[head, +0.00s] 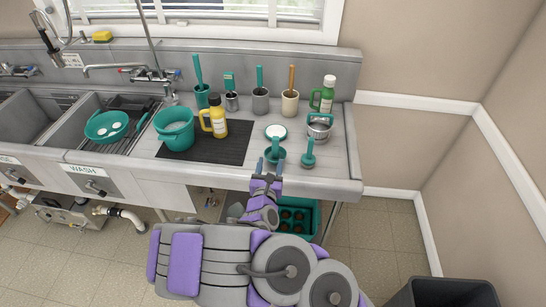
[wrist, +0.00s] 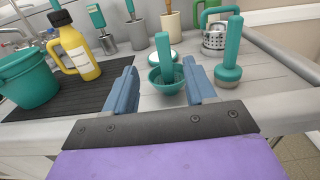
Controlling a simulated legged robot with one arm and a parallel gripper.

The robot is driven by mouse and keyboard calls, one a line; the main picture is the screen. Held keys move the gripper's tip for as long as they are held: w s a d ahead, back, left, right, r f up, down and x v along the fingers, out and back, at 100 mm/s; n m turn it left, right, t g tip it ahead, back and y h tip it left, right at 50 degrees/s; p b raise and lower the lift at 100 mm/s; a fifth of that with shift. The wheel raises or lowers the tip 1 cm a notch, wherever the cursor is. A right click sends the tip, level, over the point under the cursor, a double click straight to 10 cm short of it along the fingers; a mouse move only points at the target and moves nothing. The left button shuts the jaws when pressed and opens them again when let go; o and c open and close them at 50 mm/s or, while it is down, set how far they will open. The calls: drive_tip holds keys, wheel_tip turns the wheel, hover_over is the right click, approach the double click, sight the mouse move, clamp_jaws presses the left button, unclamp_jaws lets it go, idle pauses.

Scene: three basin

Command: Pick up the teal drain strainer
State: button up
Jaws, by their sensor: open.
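The teal drain strainer (head: 275,155) is a small round cup with an upright post, standing near the front edge of the steel counter. In the wrist view the teal drain strainer (wrist: 165,78) shows between my two blue fingers, a little beyond their tips. My gripper (head: 270,167) is open and empty at the counter's front edge, just in front of the strainer. In the wrist view my gripper (wrist: 162,72) has its fingers spread to either side of the strainer.
A teal-handled brush (wrist: 229,62) stands close on the right. A white-and-teal round dish (head: 275,131) and a metal basket (head: 319,125) are behind. A teal bucket (head: 175,130) and yellow bottle (head: 214,117) stand on a black mat (head: 232,150) at left.

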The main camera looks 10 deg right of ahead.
sight(276, 142)
drive_tip(key=x, duration=0.3)
drive_tip(key=b+x, duration=0.1)
drive_tip(key=x, duration=0.2)
drive_tip(key=shift+w+d+b, duration=0.1)
drive_tip(key=shift+d+b, duration=0.2)
drive_tip(key=shift+d, duration=0.15)
drive_tip(key=shift+w+a+r, duration=0.1)
drive_tip(key=shift+w+a, duration=0.05)
drive_tip(key=shift+w, duration=0.4)
drive_tip(key=b+x, duration=0.1)
drive_tip(key=x, duration=0.1)
drive_tip(key=b+x, duration=0.1)
drive_tip(key=x, duration=0.1)
drive_tip(key=shift+w+d+r, duration=0.1)
drive_tip(key=shift+d+r, duration=0.05)
drive_tip(key=shift+d, duration=0.15)
drive_tip(key=shift+w+r, duration=0.1)
drive_tip(key=shift+w, duration=0.2)
drive_tip(key=shift+a, duration=0.1)
drive_tip(key=shift+a, duration=0.15)
drive_tip(key=shift+c, duration=1.3)
clamp_jaws()
